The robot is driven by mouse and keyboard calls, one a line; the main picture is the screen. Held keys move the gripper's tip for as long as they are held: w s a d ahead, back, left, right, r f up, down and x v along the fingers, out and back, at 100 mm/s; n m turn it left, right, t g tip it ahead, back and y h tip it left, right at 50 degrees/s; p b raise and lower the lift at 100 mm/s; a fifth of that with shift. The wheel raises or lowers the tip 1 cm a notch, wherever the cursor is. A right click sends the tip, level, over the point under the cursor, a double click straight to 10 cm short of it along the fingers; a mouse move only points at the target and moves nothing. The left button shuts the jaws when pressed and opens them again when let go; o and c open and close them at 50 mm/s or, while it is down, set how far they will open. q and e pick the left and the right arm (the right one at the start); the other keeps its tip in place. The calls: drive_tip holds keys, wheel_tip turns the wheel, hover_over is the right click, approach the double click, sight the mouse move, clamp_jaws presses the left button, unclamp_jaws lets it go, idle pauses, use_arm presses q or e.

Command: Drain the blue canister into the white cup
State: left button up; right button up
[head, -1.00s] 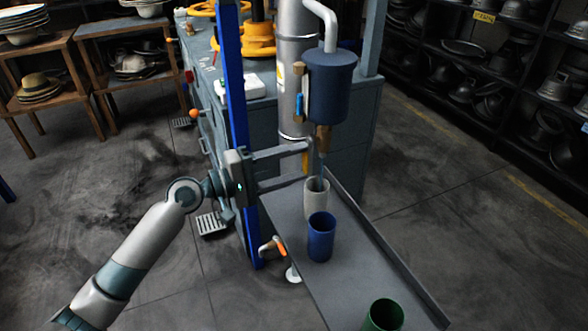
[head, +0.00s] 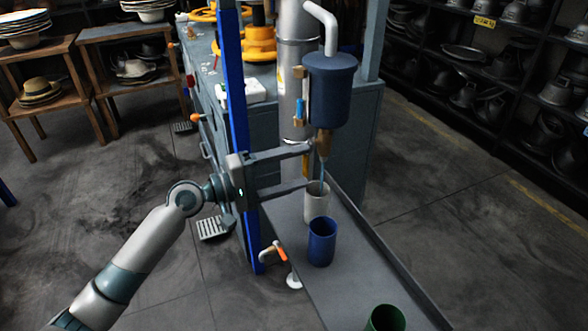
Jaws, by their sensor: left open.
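The blue canister (head: 329,92) hangs from the press frame, with a brown outlet (head: 323,142) at its bottom. A thin light-blue streak (head: 321,172) runs from below the outlet toward the mouth of the white cup (head: 315,206). The cup stands upright on a grey tray, its inside mostly hidden. My left gripper (head: 312,167) is open, its fingers one above the other near the outlet, over the cup's mouth. I cannot tell whether the upper finger touches the outlet. My right gripper is not in view.
A blue cup (head: 321,243) stands just in front of the white cup, and a green cup (head: 385,319) nearer on the grey tray (head: 352,268). A blue upright post (head: 234,100) stands by my left wrist. An orange-tipped valve (head: 279,253) sits low beside the tray.

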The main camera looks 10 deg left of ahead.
use_arm(q)
drive_tip(key=shift+a, duration=0.1)
drive_tip(key=shift+s+a, duration=0.3)
drive_tip(key=shift+a, duration=0.2)
drive_tip(key=b+v, duration=0.3)
drive_tip(key=v, duration=1.3)
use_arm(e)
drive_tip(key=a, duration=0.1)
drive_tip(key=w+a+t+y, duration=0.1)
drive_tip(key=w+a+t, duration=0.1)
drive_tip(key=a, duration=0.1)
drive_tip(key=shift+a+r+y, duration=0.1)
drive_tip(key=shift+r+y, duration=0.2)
